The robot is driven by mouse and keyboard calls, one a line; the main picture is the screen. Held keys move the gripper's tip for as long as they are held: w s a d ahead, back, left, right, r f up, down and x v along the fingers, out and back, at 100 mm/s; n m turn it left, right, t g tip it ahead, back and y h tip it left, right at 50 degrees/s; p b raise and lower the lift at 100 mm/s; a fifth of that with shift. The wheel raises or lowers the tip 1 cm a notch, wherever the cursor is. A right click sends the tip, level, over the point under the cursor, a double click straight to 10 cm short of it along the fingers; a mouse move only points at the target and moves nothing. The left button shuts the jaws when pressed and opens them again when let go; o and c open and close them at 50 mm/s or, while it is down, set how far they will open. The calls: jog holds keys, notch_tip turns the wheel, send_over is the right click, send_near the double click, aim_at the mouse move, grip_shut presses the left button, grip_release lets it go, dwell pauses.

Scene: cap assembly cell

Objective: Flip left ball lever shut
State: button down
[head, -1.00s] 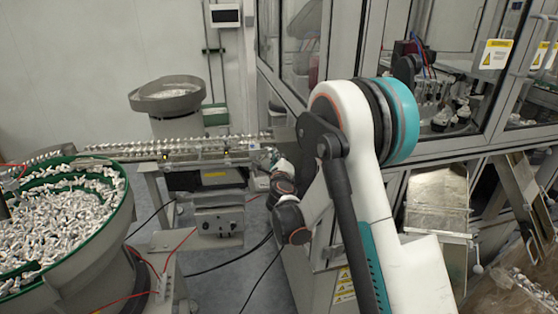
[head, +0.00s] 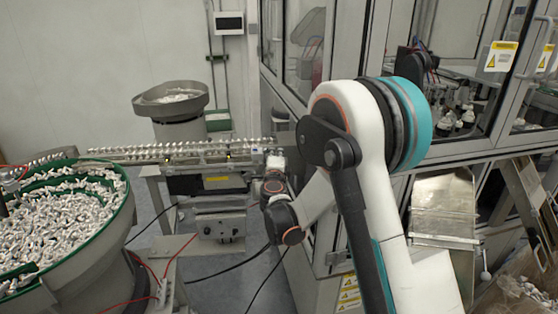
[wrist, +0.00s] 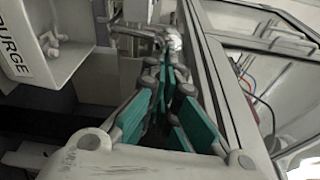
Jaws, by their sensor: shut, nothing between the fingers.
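My gripper (wrist: 167,76) shows in the wrist view with its teal-padded fingers together and nothing between them. In the head view my gripper (head: 275,163) is small, at the right end of the feed rail beside the machine cabinet. Just beyond the fingertips in the wrist view is a grey metal fitting (wrist: 140,32) with a bright silvery part at its right. I cannot tell which part of it is the left ball lever, or whether that lever is open or shut. The fingers may hide some of it, and contact cannot be made out.
A box labelled PURGE (wrist: 45,42) holding small white parts is close on the left in the wrist view. The feed rail (head: 180,150) runs left to the green-rimmed bowl (head: 70,240). The glazed cabinet (head: 465,130) stands close on the right.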

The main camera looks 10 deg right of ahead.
jog(key=a+n, duration=0.1)
jog(key=r+n, duration=0.1)
jog(key=shift+w+a+n+b, duration=0.1)
jog(key=shift+a+n+b, duration=0.2)
jog(key=shift+a, duration=0.1)
jog(key=shift+a+r, duration=0.1)
dwell(0.6)
jog(key=s+d+p, duration=0.1)
jog(key=s, duration=0.8)
jog(key=shift+s+d+r+p, duration=0.15)
jog(key=shift+d+r+p, duration=0.1)
jog(key=shift+p, duration=0.05)
jog(key=shift+r, duration=0.1)
